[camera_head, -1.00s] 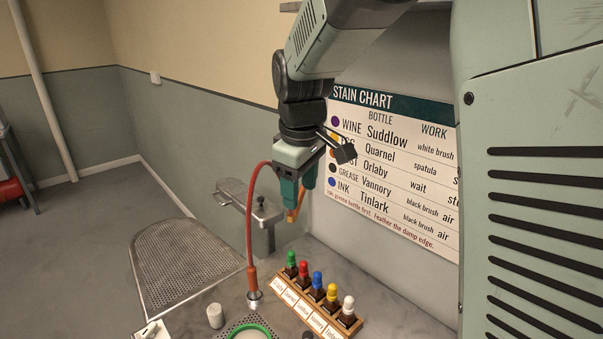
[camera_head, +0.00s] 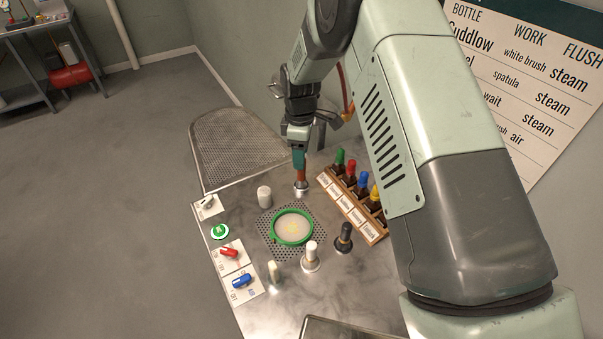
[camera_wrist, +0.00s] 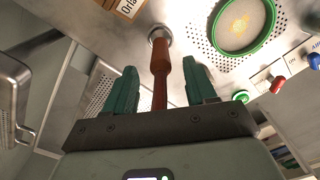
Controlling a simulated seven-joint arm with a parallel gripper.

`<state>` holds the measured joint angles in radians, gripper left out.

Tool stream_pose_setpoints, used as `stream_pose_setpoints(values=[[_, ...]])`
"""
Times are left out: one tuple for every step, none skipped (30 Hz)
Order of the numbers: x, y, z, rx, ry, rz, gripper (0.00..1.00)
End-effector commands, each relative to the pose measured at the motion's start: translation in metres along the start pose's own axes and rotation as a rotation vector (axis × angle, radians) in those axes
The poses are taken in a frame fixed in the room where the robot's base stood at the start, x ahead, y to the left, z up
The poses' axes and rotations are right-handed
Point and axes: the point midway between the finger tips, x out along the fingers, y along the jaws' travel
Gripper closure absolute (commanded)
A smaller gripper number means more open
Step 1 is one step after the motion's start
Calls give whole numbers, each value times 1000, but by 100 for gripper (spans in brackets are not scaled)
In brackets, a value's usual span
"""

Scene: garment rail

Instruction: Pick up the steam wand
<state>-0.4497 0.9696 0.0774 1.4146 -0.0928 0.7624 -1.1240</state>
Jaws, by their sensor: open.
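The steam wand stands upright in a metal holder (camera_head: 301,187) on the bench. In the head view a short piece of the wand (camera_head: 301,174) shows just below my gripper (camera_head: 299,161). My gripper is open, with one teal finger on each side of the wand in the wrist view (camera_wrist: 159,80). A gap shows on both sides, so the fingers do not appear to press on it. The red hose is mostly hidden behind the arm.
A wooden rack (camera_head: 362,222) of colour-capped bottles stands close right of the wand. A white cylinder (camera_head: 264,197) stands to its left. A perforated board (camera_head: 236,150) is at left.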

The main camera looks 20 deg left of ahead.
Motion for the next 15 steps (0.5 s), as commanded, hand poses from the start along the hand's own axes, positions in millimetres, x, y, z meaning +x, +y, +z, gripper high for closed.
stream_pose_setpoints(values=[[6,0,0,0,0,0,44],[8,0,0,0,0,1,44],[10,0,0,1,0,1,44],[12,0,0,1,0,1,44],[14,0,0,1,0,1,44],[18,-1,1,1,0,-1,44],[22,-1,1,1,0,-2,44],[26,-1,1,1,0,-1,44],[32,-2,2,1,0,-1,44],[37,-2,2,1,-1,-2,44],[42,-2,3,1,-2,-2,44],[48,-2,3,2,-1,-1,44],[52,-2,3,2,0,0,44],[56,-2,3,2,0,-1,44],[58,-2,2,3,0,0,44]])
